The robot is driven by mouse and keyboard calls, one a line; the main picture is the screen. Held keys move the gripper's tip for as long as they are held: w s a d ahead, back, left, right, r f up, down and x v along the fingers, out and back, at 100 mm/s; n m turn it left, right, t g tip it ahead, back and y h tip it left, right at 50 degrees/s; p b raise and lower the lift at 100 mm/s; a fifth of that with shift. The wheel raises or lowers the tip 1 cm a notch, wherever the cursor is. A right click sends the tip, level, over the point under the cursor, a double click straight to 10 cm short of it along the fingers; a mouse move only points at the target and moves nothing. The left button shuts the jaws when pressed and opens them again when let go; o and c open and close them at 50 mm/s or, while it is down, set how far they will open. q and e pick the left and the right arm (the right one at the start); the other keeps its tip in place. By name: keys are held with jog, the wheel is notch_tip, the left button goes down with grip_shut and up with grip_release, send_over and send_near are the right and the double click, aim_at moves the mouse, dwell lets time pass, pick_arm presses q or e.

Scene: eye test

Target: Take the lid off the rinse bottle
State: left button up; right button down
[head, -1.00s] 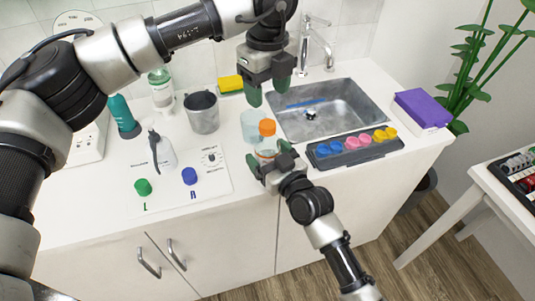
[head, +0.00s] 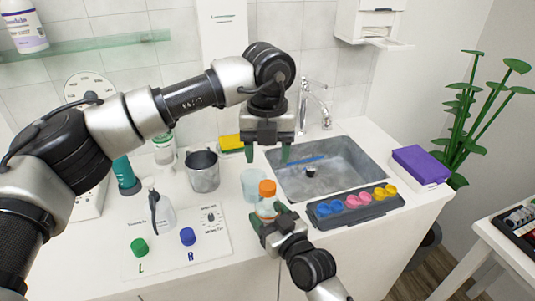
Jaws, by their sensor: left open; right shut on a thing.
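The rinse bottle (head: 266,208) is a small clear bottle with an orange lid (head: 267,188). It stands upright on the counter in front of the sink's left corner, with the lid on it. My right gripper (head: 268,215) is shut around the bottle's body from the front and hides part of it. My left gripper (head: 267,153) is open, pointing down above the orange lid with nothing between its fingers. A gap shows between its fingertips and the lid.
A clear glass (head: 253,183) stands just behind the bottle. A black tray (head: 352,213) of coloured cases lies to the right, below the sink (head: 345,175). A grey mug (head: 203,172), a white nozzle bottle (head: 163,215) and a printed mat (head: 214,243) are left.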

aim_at(267, 185)
pick_arm(q)
jog(key=m, duration=0.9)
jog(key=shift+m, duration=0.4)
jog(key=m, duration=0.5)
jog(key=shift+m, duration=0.4)
jog(key=m, duration=0.5)
jog(key=shift+m, duration=0.4)
jog(key=m, duration=0.3)
jog(key=shift+m, duration=0.4)
jog(key=m, duration=0.5)
jog(key=shift+m, duration=0.4)
jog(key=m, duration=0.5)
jog(key=shift+m, duration=0.3)
jog(key=m, duration=0.4)
jog(key=shift+f+m, duration=0.3)
jog(key=shift+f, duration=0.2)
notch_tip(267, 185, down, 7)
